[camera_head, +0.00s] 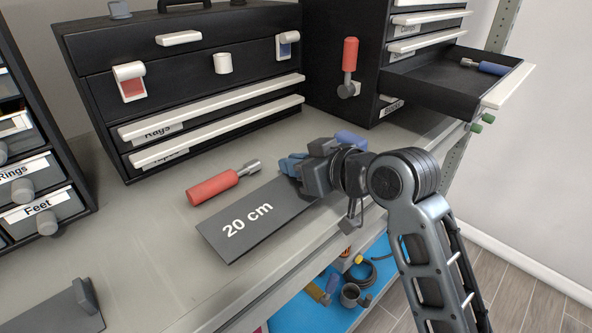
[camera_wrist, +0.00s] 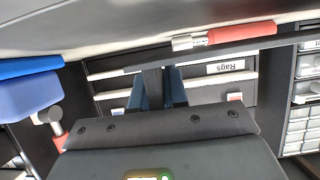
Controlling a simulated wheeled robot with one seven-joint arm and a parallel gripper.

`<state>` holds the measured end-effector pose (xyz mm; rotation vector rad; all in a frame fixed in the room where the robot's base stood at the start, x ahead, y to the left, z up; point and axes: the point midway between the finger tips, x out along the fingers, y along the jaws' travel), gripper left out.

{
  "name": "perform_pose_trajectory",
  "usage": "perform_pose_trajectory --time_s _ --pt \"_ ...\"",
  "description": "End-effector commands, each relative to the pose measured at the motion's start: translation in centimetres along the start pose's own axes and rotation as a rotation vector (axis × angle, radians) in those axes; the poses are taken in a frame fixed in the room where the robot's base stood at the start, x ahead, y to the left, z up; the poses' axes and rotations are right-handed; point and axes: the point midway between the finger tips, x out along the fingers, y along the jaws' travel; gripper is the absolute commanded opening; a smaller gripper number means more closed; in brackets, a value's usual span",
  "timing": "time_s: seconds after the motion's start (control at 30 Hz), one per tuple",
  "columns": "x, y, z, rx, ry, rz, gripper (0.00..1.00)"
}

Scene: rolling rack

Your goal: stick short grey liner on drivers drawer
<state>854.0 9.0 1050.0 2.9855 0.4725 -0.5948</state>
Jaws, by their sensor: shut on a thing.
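A flat dark grey liner (camera_head: 262,213) marked "20 cm" is over the bench in the head view. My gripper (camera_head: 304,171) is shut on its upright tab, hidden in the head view. In the wrist view the tab (camera_wrist: 153,88) stands between the blue fingertips, and the liner shows nearly edge-on. I cannot tell whether the liner touches the bench. An open black drawer (camera_head: 440,100) with a white front juts from the right cabinet. A blue-handled screwdriver (camera_head: 484,67) lies in it. I cannot read a label on that drawer.
A red screwdriver (camera_head: 213,188) lies on the bench beside the liner. Another grey liner (camera_head: 45,316) with a tab is cut off at lower left. A black tool chest (camera_head: 205,75) stands behind; a red-handled tool (camera_head: 350,58) hangs on the right cabinet.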

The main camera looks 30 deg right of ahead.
Motion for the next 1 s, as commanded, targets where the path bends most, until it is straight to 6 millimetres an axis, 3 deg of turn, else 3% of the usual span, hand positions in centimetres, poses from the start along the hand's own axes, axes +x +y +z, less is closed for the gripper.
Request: perform_pose_trajectory --time_s 0.13,0.33,0.37,0.6,1.0 --pt "0.6 0.0 1.6 0.004 -0.002 -0.001 0.0" --pt "0.7 0.0 1.8 0.0 0.001 0.0 0.0" --pt "0.7 0.0 1.8 0.0 0.0 0.0 0.16" --pt "0.7 0.0 1.8 0.0 0.0 0.0 0.39" --pt "0.6 0.1 2.3 0.001 0.002 0.001 0.39"
